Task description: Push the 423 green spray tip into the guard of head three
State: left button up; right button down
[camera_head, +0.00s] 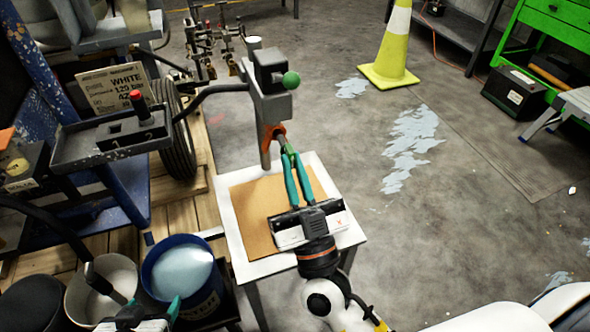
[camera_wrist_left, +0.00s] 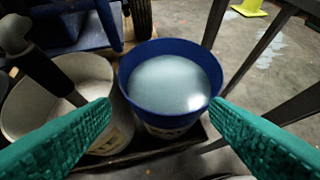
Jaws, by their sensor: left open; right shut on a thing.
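The grey spray head (camera_head: 268,95) stands at the middle of the head view, with a green knob (camera_head: 291,80) on its side. Its orange guard (camera_head: 274,130) faces my right gripper. My right gripper (camera_head: 291,156) is shut on the green spray tip (camera_head: 289,149), which is mostly hidden between the teal fingers. The tip is at or close to the guard; I cannot tell how far in it sits. My left gripper (camera_head: 145,312) is open and empty near the buckets; its fingers spread wide in the left wrist view (camera_wrist_left: 162,108).
A white table (camera_head: 236,243) with a brown board (camera_head: 245,210) lies under my right gripper. A blue bucket of pale liquid (camera_head: 165,244) and a whitish bucket (camera_head: 75,299) stand at lower left. A yellow cone (camera_head: 393,50) stands behind.

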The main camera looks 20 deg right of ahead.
pick_arm(q)
jog(key=shift+w+d+r+t, duration=0.1)
jog(key=shift+w+r+t, duration=0.15)
jog(key=shift+w+t, duration=0.1)
dwell(0.5)
jog(key=shift+w+d+r, duration=0.1)
jog(key=shift+w+r, duration=0.15)
jog(key=shift+w+d+r+t+h+b, duration=0.2)
jog(key=shift+w+r+t+h+b, duration=0.15)
jog(key=shift+t, duration=0.2)
pick_arm(e)
jog(key=shift+f, duration=0.1)
pick_arm(q)
jog(key=shift+w+d+r+t, duration=0.3)
jog(key=shift+w+r+t, duration=0.35)
jog(key=shift+r, duration=0.1)
dwell(0.3)
jog(key=shift+b, duration=0.3)
pick_arm(e)
jog(key=shift+w, duration=0.1)
dwell(0.5)
pick_arm(q)
jog(key=shift+w+r+t+h, duration=0.2)
jog(key=shift+r+t+h, duration=0.05)
pick_arm(e)
jog(key=shift+w, duration=0.1)
